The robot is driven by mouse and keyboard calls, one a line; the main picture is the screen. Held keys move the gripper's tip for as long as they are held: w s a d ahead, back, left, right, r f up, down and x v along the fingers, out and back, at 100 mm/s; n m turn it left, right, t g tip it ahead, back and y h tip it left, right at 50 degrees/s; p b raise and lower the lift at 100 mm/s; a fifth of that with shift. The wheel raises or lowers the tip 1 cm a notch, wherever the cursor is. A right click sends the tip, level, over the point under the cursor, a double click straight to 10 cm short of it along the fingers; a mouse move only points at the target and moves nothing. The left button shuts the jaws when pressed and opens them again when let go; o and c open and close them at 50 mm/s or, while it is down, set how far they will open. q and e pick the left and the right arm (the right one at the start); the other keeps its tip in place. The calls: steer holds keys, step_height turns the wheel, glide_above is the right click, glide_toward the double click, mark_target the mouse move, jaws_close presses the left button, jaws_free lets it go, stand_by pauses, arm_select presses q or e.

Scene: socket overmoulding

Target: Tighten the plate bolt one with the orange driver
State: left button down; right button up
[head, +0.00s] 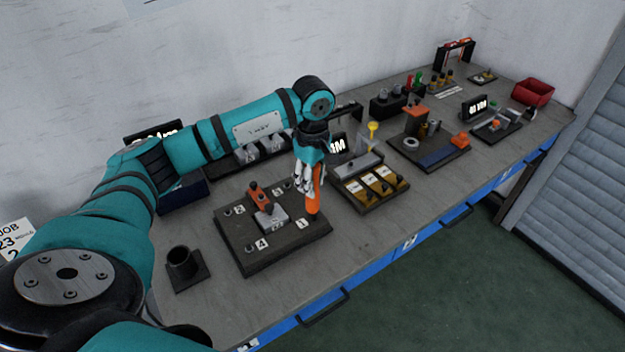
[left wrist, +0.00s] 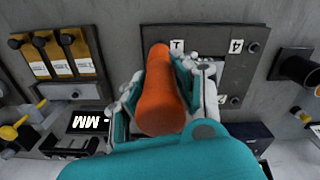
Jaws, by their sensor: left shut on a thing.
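The orange driver (head: 313,203) stands roughly upright, tip down, at the right corner of the dark plate (head: 232,240). Its handle (left wrist: 160,98) fills the middle of the left wrist view. My left gripper (head: 311,186) is shut on the driver, with fingers on both sides of the handle. The driver's lower end is next to the label 1 (head: 302,223). Plate bolt one is hidden under the driver, so I cannot tell whether the tip sits in it. The label 1 also shows in the left wrist view (left wrist: 177,45). My right gripper is out of view.
A grey block with an orange clamp (head: 260,196) sits mid-plate. An empty dark cup holder (head: 183,265) stands left of the plate. A tray with yellow-labelled slots (head: 372,187) is close on the right. More fixtures and a red bin (head: 532,92) stand farther along the bench.

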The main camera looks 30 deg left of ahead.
arm_select(q)
steer(key=shift+s+d+f, duration=0.1)
steer(key=shift+r+p, duration=0.45)
steer(key=shift+r, duration=0.1)
steer(key=shift+r+p, duration=1)
steer(key=shift+r, duration=1)
